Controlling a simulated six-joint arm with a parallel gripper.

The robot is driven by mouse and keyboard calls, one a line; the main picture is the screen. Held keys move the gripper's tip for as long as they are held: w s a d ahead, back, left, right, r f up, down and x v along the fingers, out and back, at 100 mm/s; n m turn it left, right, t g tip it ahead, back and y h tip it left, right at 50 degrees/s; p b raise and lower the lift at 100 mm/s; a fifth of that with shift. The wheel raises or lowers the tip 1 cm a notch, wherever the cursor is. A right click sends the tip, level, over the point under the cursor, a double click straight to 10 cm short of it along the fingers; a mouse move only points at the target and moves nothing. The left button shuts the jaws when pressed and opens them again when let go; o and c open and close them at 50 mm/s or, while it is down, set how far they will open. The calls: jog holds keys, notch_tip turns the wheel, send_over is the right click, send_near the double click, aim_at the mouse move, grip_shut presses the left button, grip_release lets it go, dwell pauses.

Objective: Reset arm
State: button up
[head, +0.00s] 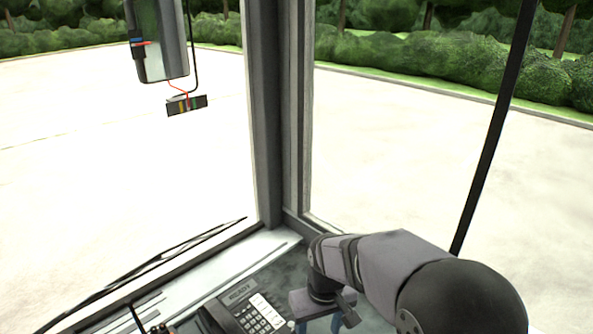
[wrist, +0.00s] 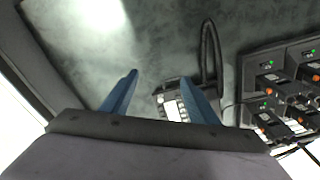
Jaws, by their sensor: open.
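My gripper (wrist: 165,82) shows in the wrist view as two blue fingers, spread apart with nothing between them. In the head view my arm comes in from the lower right, and its wrist is over the dashboard beside the phone. The fingers are mostly cut off by the bottom edge there. In the wrist view the phone (wrist: 172,108) is partly hidden behind the right finger.
In the wrist view, a dark panel of modules (wrist: 285,95) with green lights and orange parts stands at the right. A coiled black cord (wrist: 211,50) runs beside the phone. Bare dashboard (wrist: 100,50) lies at left. Window pillar (head: 268,110) and mirror (head: 157,40) stand beyond.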

jog(key=s+d+f+m, duration=0.1)
jog(key=s+d+m, duration=0.2)
jog(key=s+d, duration=0.7)
jog(key=s, duration=0.4)
jog(key=shift+f+m+g, duration=0.35)
jog(key=shift+m+g, duration=0.05)
dwell(0.9)
